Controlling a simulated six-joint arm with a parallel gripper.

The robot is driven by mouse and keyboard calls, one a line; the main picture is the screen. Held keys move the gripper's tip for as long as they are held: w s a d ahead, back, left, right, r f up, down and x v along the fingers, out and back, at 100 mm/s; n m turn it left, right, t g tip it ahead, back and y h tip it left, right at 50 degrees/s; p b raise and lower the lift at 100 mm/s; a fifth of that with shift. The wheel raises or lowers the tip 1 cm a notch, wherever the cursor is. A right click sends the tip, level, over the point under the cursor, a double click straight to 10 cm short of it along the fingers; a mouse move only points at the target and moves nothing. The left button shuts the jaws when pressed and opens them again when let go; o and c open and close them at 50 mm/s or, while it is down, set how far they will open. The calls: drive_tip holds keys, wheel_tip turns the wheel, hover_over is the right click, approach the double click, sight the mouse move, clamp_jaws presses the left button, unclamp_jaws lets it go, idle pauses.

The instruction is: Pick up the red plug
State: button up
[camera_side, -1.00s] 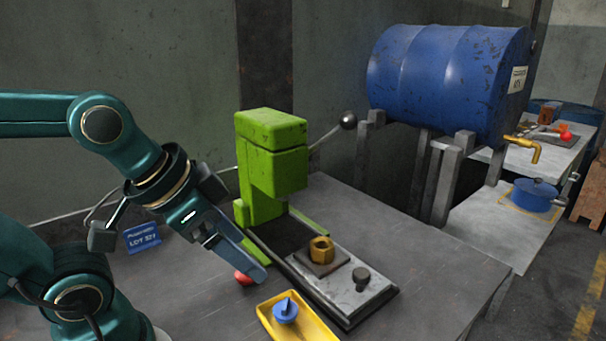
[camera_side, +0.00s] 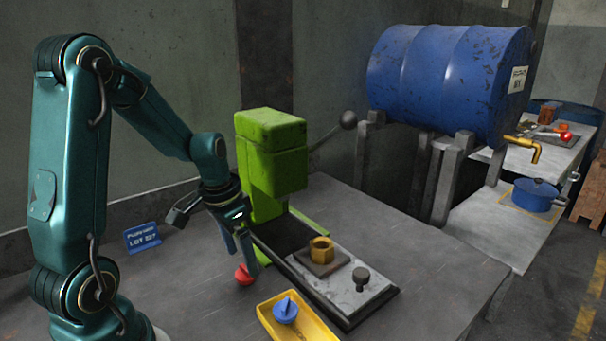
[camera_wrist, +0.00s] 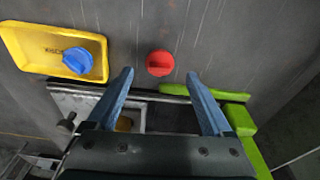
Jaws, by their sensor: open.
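The red plug (camera_side: 244,274) stands on the grey table, to the left of the green press base in the side view. In the wrist view the red plug (camera_wrist: 160,63) lies beyond the fingertips, roughly centred between the two fingers. My gripper (camera_side: 247,257) points down just above the plug in the side view. In the wrist view my gripper (camera_wrist: 160,76) has its two blue fingers spread wide with nothing between them. In the side view the fingers overlap each other, and whether they touch the plug cannot be told.
The green press (camera_side: 270,160) stands close behind my gripper, its lever (camera_side: 348,121) sticking out right. A yellow tray (camera_side: 318,328) holds a blue plug (camera_side: 286,311). A brass nut (camera_side: 321,250) sits on the press plate (camera_side: 345,291). A blue sign (camera_side: 142,238) stands at left.

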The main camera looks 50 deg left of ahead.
sight(245, 268)
drive_tip(key=shift+w+f, duration=0.15)
drive_tip(key=shift+f, duration=0.9)
drive_tip(key=shift+w+f, duration=0.15)
drive_tip(key=shift+f, duration=0.85)
drive_tip(key=c, duration=0.8)
